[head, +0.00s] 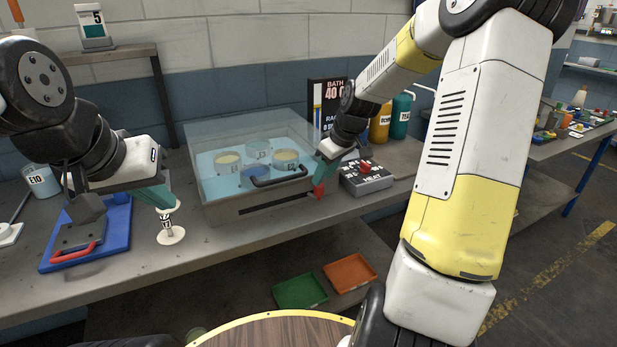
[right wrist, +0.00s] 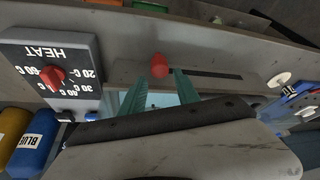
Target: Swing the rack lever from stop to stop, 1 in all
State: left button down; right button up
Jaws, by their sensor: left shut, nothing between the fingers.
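The rack lever's red knob (head: 319,190) is at the right end of the dark slot (head: 265,204) in the front of the dye bath (head: 222,210). The right wrist view shows the red knob (right wrist: 159,65) just past the fingertips, in line with the gap between them. My right gripper (head: 324,176) is open at the bath's front right corner, its two green fingers (right wrist: 160,82) apart with nothing held. My left gripper (head: 164,204) is shut and empty, left of the bath, above a small white round-based piece (head: 171,236).
Several beakers (head: 285,159) stand in the bath under a clear cover with a black handle (head: 280,178). A HEAT dial box (head: 366,176) stands close right of the lever. A blue tray (head: 115,235) with a red-handled tool lies at left. Green (head: 299,291) and orange (head: 350,272) trays are below.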

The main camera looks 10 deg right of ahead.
jog(key=x, duration=0.4)
jog(key=shift+w+f, duration=0.1)
jog(key=shift+f, duration=0.3)
jog(key=shift+c, duration=0.2)
grip_shut()
dwell(0.9)
